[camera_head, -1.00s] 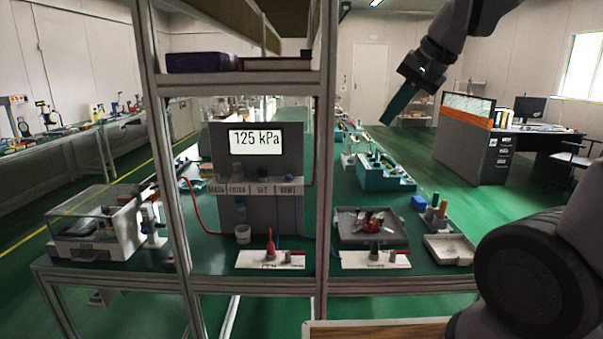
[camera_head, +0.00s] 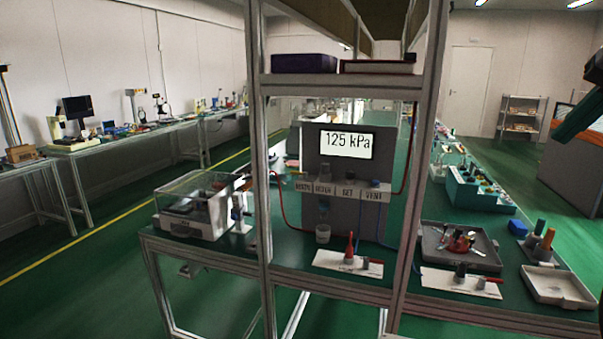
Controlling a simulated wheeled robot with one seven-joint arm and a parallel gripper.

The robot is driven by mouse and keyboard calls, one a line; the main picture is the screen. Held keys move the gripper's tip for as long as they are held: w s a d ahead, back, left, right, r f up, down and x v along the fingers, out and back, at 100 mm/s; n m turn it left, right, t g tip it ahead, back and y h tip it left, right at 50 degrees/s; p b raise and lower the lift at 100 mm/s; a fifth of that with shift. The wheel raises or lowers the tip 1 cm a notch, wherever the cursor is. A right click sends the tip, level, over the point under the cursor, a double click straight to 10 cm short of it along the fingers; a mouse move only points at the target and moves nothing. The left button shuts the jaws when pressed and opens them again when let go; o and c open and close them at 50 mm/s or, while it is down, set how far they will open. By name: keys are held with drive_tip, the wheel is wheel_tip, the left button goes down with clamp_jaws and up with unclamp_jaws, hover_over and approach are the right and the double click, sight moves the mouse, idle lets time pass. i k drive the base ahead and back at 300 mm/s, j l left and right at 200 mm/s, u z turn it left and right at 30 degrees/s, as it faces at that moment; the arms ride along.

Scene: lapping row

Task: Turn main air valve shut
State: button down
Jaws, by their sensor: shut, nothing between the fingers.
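A grey pressure panel (camera_head: 322,150) stands on the green bench behind a frame post, its display (camera_head: 347,144) reading 125 kPa. A white plate (camera_head: 330,260) in front bears an upright red handle (camera_head: 349,248) and a small grey-and-red fitting. A second white plate (camera_head: 445,283) to the right has grey fittings and a red handle. I cannot tell which is the main air valve.
Metal frame posts (camera_head: 420,170) rise in front of the bench. A clear-lidded balance (camera_head: 197,205) stands left. A grey tray (camera_head: 427,243) of small parts and an empty light tray (camera_head: 558,287) lie right. Green floor is open at the left.

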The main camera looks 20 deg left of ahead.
sight(292, 172)
drive_tip(key=i+j, duration=0.1)
drive_tip(key=j, duration=1)
drive_tip(key=i+j, duration=0.1)
drive_tip(key=j, duration=1.05)
drive_tip(key=i+j, duration=0.1)
drive_tip(key=j, duration=1)
drive_tip(key=i+j+z, duration=0.1)
drive_tip(key=j, duration=1.05)
drive_tip(key=l, duration=0.4)
